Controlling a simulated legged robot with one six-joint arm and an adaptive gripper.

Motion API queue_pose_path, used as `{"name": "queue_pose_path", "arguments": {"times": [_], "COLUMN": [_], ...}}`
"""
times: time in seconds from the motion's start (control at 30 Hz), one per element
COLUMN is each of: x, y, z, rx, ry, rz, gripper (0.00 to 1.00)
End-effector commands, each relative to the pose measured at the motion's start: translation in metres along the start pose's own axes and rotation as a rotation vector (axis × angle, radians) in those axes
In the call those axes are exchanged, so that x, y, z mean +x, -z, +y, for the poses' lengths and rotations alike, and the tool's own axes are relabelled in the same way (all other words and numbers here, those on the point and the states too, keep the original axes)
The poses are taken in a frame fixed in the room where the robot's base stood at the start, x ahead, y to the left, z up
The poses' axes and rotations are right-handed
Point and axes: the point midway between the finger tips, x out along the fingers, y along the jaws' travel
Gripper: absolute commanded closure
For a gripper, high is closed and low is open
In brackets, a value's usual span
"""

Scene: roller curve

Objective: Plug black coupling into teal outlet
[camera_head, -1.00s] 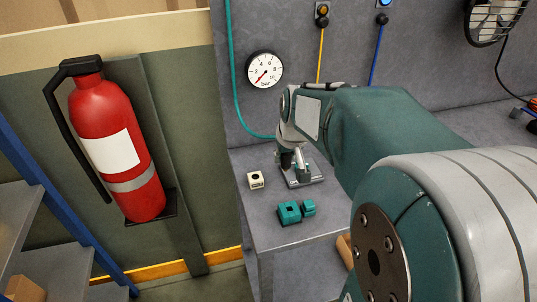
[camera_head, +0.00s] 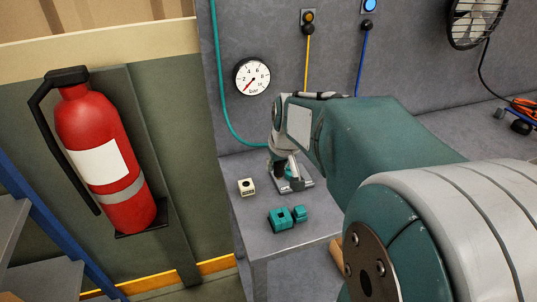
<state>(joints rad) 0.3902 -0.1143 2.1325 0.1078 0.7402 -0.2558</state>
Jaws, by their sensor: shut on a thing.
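My gripper (camera_head: 283,176) points down over the bench, at the end of my teal and grey arm. It is shut on a small dark piece that looks like the black coupling (camera_head: 278,167); the fingers hide most of it. A grey metal plate (camera_head: 304,183) lies just under and to the right of the fingers; I cannot tell if they touch it. A teal block with a square opening (camera_head: 279,219), which may be the teal outlet, sits in front of the gripper. A smaller teal block (camera_head: 299,214) is beside it on the right.
A cream block with a dark hole (camera_head: 246,187) stands left of the gripper. A teal hose (camera_head: 221,95) runs down the wall behind my arm, past a pressure gauge (camera_head: 252,77). A red fire extinguisher (camera_head: 100,155) hangs at left. The bench front (camera_head: 275,242) is clear.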

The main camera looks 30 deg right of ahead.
Motion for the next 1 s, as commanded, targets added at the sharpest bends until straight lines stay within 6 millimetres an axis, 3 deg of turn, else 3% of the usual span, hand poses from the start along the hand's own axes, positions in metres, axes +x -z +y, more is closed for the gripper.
{"name": "queue_pose_path", "arguments": {"times": [1.0], "x": [0.026], "y": [0.018], "z": [-0.015], "rx": [0.0], "ry": [0.0], "rz": [0.0], "gripper": [1.0]}}
